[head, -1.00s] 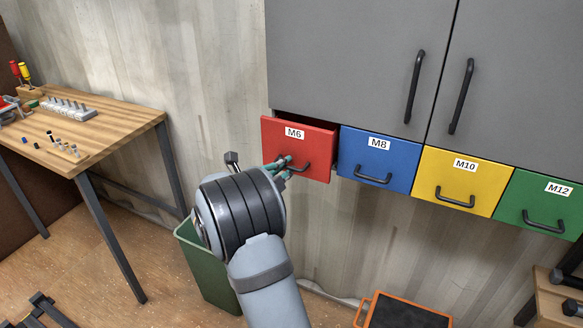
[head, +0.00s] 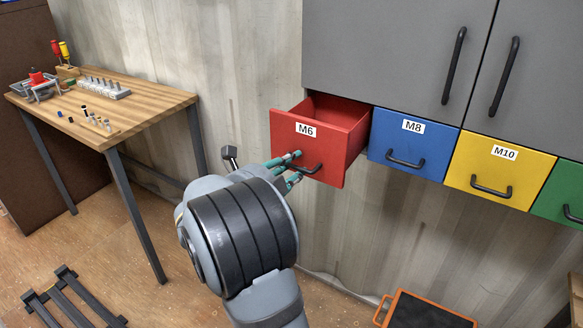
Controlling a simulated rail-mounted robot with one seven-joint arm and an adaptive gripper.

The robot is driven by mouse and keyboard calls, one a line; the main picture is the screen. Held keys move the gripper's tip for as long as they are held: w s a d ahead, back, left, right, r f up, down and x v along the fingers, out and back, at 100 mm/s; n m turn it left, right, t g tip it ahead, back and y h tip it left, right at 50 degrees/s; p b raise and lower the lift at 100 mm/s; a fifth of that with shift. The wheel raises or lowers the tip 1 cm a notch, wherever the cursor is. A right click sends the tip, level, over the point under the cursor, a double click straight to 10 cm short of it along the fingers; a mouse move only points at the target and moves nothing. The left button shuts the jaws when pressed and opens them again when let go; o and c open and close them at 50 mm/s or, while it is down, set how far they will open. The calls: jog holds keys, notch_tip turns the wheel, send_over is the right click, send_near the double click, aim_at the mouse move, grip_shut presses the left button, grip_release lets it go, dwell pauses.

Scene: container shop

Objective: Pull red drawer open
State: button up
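The red drawer (head: 308,145), labelled M6, sits at the left end of a row under the grey cabinet. It stands partly open, with its red side wall and part of its inside in view above the front. Its dark handle (head: 315,171) is on the lower part of the front. My gripper (head: 297,167) is at this handle, its teal-tipped fingers on either side of the handle's left part. The fingers look closed around it, though my arm hides part of the grip.
Closed blue (head: 401,148), yellow (head: 497,174) and green (head: 567,193) drawers continue to the right. A wooden workbench (head: 150,105) with small parts stands at left. An orange-rimmed dark box (head: 425,312) is on the floor. The space in front of the drawer is free except for my arm.

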jog(key=shift+d, duration=0.1)
jog(key=v, duration=1.2)
jog(key=x, duration=1.2)
jog(key=shift+f, duration=0.1)
